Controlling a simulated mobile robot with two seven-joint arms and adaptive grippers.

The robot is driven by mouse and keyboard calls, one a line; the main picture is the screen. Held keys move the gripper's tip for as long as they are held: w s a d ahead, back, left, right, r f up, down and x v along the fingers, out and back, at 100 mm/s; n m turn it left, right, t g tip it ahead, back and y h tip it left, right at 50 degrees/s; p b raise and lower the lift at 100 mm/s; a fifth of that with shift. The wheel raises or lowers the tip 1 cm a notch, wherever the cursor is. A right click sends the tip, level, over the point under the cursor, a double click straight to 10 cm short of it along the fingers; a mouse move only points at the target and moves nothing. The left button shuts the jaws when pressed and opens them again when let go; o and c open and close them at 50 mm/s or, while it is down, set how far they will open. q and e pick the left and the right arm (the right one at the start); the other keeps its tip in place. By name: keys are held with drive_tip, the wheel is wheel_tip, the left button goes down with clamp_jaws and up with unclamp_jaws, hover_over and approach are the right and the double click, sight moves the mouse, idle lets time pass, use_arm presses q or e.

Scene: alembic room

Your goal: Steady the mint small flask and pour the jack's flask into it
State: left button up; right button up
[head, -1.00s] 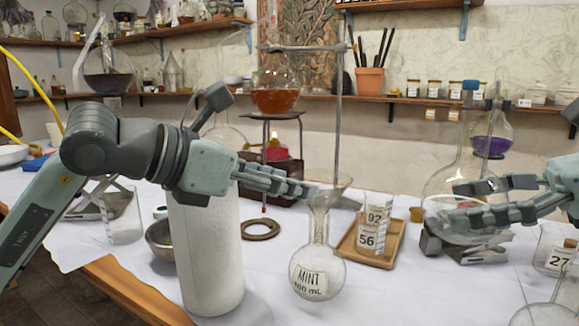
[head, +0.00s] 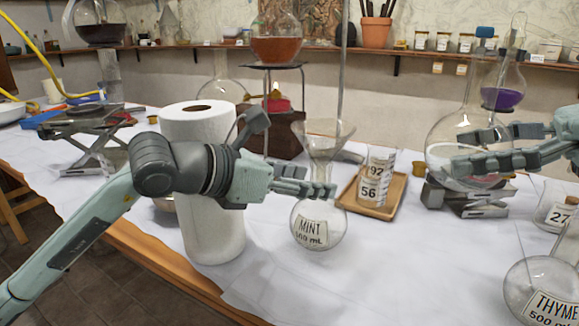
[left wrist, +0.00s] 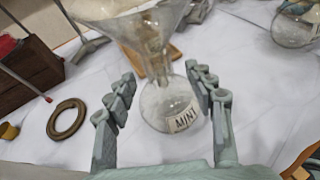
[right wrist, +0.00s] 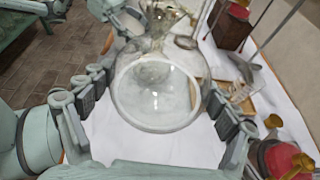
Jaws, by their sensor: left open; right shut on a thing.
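The mint small flask (head: 318,230) is a clear round flask labelled MINT, standing upright on the white cloth with a glass funnel (head: 328,138) in its mouth. My left gripper (head: 328,190) is at its neck. In the left wrist view the open fingers (left wrist: 160,74) stand on both sides of the flask (left wrist: 160,105), with gaps visible. The jack's flask (head: 440,148) is a large clear round flask at the lab jack (head: 468,200) on the right. My right gripper (head: 462,150) is shut on it; the right wrist view shows its fingers on both sides of the glass (right wrist: 155,95).
A paper towel roll (head: 205,235) stands left of the mint flask. A wooden tray (head: 400,208) with beakers lies behind it. A burner stand with an amber flask (head: 277,50) is at the back. A thyme flask (head: 545,295) and a beaker (head: 553,208) are at right.

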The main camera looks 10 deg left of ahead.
sight(313, 180)
use_arm(q)
drive_tip(key=shift+x, duration=1.55)
clamp_jaws()
